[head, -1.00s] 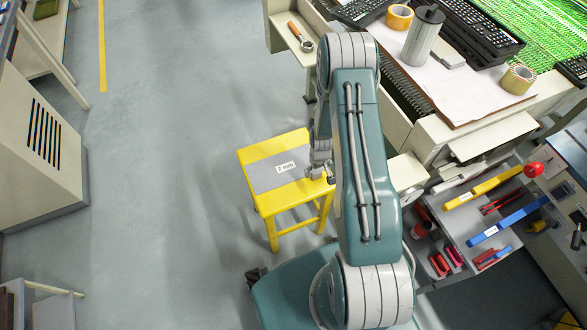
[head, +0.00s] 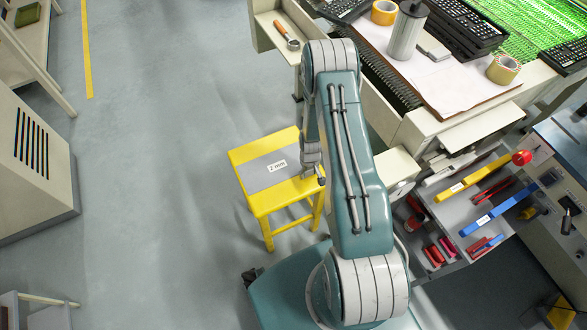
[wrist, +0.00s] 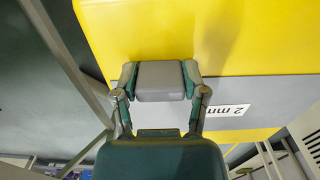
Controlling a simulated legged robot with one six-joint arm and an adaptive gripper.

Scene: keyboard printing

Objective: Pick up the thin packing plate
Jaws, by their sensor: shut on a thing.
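A yellow stool (head: 240,158) stands on the floor left of my arm. A flat grey plate with a white "2 mm" label, the thin packing plate (head: 260,173), lies as a band across its top. My gripper (head: 321,180) is at the right edge of the stool top, at the plate's end.
A workbench (head: 455,95) with keyboards, tape rolls and a grey cylinder stands at the upper right. A tool shelf (head: 445,215) with coloured tools is right of my arm. A beige cabinet (head: 35,170) stands at the left. The floor between it and the stool is clear.

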